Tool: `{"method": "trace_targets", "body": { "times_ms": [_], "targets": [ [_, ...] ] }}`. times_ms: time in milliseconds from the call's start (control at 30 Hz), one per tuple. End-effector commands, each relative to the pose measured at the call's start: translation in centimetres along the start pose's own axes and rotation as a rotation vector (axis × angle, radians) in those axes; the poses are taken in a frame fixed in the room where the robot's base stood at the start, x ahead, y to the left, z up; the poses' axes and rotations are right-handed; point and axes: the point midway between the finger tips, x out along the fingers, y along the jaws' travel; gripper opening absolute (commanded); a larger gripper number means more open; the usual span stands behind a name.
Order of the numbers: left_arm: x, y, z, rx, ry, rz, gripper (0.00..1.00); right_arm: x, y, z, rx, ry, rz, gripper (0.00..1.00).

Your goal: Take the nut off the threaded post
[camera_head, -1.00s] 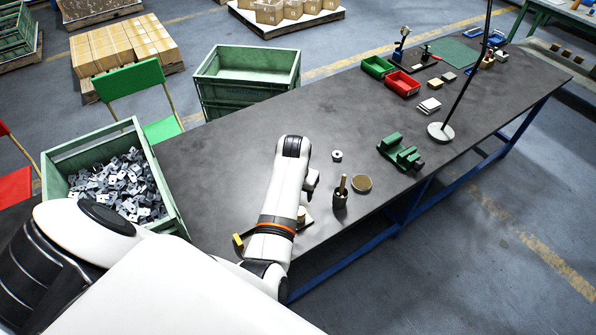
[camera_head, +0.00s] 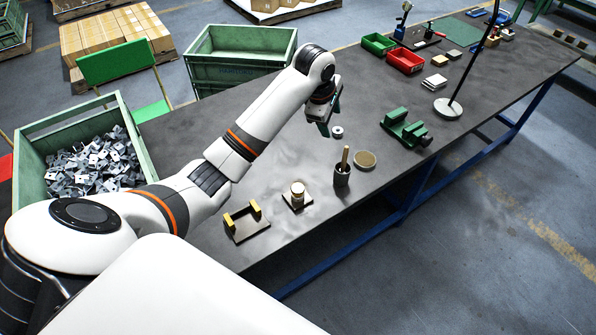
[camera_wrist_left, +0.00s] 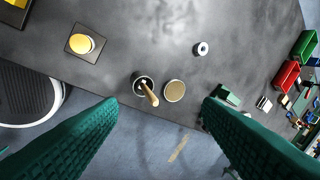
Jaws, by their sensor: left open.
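A short round cream-and-brass piece (camera_head: 297,190) stands upright on a small dark square plate (camera_head: 306,206) near the table's front edge. It looks like the post with the nut, but its threads are too small to tell. In the left wrist view its round yellow top (camera_wrist_left: 82,44) shows at upper left. A loose grey ring (camera_head: 337,132) lies flat on the table, and it also shows in the left wrist view (camera_wrist_left: 201,49). My left gripper (camera_head: 326,122) is raised above the table beside this ring, away from the plate. Its green fingers are open with nothing between them (camera_wrist_left: 160,103).
A dark cup with a wooden handle (camera_head: 342,175) and a round shallow dish (camera_head: 365,160) stand nearby. A yellow-ended fixture (camera_head: 248,222) is at the front left. A green vise (camera_head: 406,128) and lamp base (camera_head: 448,108) are farther right. A bin of metal parts (camera_head: 72,130) is left.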

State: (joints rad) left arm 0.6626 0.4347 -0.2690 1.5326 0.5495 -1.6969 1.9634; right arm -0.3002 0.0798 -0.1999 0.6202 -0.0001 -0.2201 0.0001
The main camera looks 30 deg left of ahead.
Motion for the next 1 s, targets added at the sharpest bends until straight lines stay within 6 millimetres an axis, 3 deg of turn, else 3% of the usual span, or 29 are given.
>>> {"method": "trace_targets", "body": {
  "times_ms": [33,100,200,300,567,1000],
  "targets": [
    [2.0,1.5,1.0,0.196,-0.022,0.035,0.60,3.4,0.1,-0.3,0.000,0.000,0.000,0.36],
    [2.9,3.6,1.7,0.449,-0.021,0.115,0.60,5.2,0.1,-0.4,0.000,0.000,0.000,0.36],
    [3.9,6.6,3.3,0.710,0.000,0.235,0.60,7.1,0.1,-0.6,0.000,0.000,0.000,0.36],
    [4.4,8.9,4.8,0.865,0.032,0.325,0.60,8.1,0.1,-0.7,0.000,0.000,0.000,0.36],
    [5.5,10.8,5.7,0.958,0.067,0.388,0.60,8.1,0.1,-0.7,0.000,0.000,0.000,0.36],
    [12.8,13.6,6.5,0.955,0.066,0.386,0.60,7.8,0.1,-0.7,0.000,0.000,0.000,0.36]
  ]
}}
